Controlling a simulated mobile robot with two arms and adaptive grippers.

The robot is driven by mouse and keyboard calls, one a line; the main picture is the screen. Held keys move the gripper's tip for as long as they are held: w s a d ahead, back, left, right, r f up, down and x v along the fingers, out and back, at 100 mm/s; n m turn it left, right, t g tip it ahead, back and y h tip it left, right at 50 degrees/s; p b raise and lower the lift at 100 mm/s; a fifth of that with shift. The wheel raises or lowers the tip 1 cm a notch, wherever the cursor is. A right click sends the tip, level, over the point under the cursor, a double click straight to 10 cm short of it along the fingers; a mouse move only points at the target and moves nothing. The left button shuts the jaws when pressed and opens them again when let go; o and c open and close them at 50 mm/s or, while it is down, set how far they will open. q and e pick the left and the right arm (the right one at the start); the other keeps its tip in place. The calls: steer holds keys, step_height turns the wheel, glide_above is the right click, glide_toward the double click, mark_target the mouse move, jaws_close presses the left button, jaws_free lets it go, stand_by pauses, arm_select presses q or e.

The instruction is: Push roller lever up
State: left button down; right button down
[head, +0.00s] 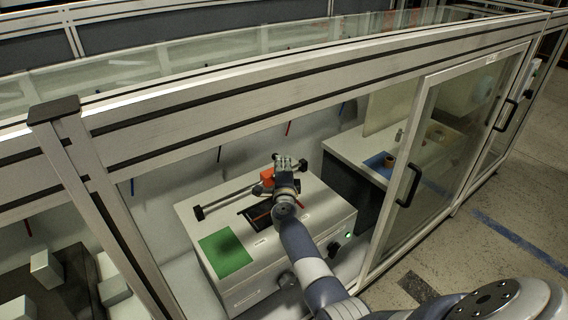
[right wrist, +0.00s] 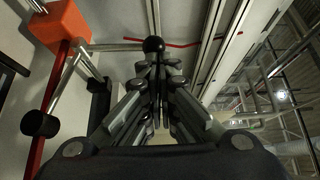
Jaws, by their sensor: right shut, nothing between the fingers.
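A white machine box (head: 330,222) stands inside the framed enclosure. A metal rod (head: 228,199) with a black end lies across its top, next to an orange block (head: 267,175). My right gripper (head: 285,162) is over the machine top, beside the orange block. In the right wrist view its fingers (right wrist: 158,62) are shut and empty. A black ball knob (right wrist: 153,44) shows right at the fingertips; I cannot tell whether they touch. The orange block (right wrist: 62,25), a red bar (right wrist: 54,95) and a black roller-like cylinder (right wrist: 40,123) on a metal rod are at left. Which part is the roller lever is unclear.
A green pad (head: 225,254) lies on the machine's front left corner. The enclosure's long top beam (head: 290,92) runs above my right arm. A glass door (head: 447,140) with a black handle (head: 408,185) stands to the right. A side table (head: 345,146) is behind it.

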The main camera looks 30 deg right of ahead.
steer(key=shift+w+r, duration=0.4)
steer(key=shift+w, duration=0.35)
stand_by(0.4)
